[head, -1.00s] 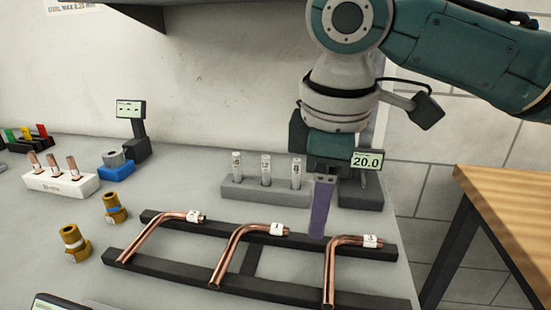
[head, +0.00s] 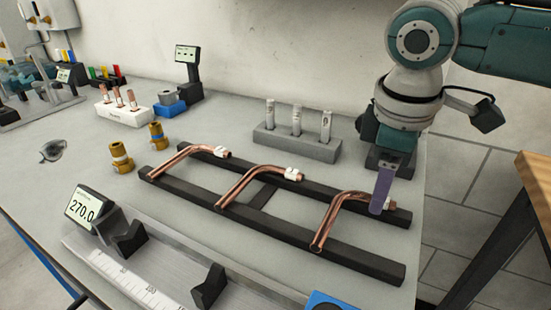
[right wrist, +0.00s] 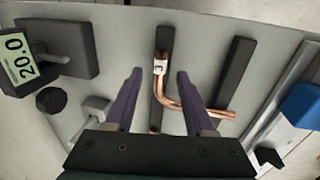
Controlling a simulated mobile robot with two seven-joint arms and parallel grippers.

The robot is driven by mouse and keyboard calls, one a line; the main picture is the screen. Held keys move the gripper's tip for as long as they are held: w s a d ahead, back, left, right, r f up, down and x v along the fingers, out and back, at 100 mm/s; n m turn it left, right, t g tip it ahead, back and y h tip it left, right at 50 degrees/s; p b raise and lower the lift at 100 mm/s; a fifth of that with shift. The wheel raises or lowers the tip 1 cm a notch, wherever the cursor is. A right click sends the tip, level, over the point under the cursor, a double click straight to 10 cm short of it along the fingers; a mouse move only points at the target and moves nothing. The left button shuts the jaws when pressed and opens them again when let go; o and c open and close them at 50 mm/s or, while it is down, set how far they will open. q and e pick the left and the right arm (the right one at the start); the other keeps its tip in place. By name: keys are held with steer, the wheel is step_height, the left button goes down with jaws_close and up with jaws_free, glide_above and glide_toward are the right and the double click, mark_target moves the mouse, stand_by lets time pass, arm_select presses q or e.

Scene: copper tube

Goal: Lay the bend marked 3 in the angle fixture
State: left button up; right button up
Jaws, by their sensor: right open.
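The copper bend marked 3 (head: 332,222) lies at the right end of a black two-bar rack (head: 290,238). Its white tag shows the 3 in the right wrist view (right wrist: 159,68). My right gripper (head: 380,206) is over the tagged end of this bend, with its purple fingers pointing down. In the right wrist view, the open fingers (right wrist: 159,76) stand apart on either side of the tagged leg. Contact between fingers and tube cannot be told. I cannot identify the angle fixture for certain. My left gripper is not in view.
Two other bends (head: 190,153) (head: 252,184) lie on the rack to the left. A grey block with several vials (head: 300,145) stands behind. Brass fittings (head: 121,158) stand left.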

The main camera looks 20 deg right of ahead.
steer(key=shift+d+f, duration=0.2)
steer(key=shift+f, duration=0.5)
jaws_close()
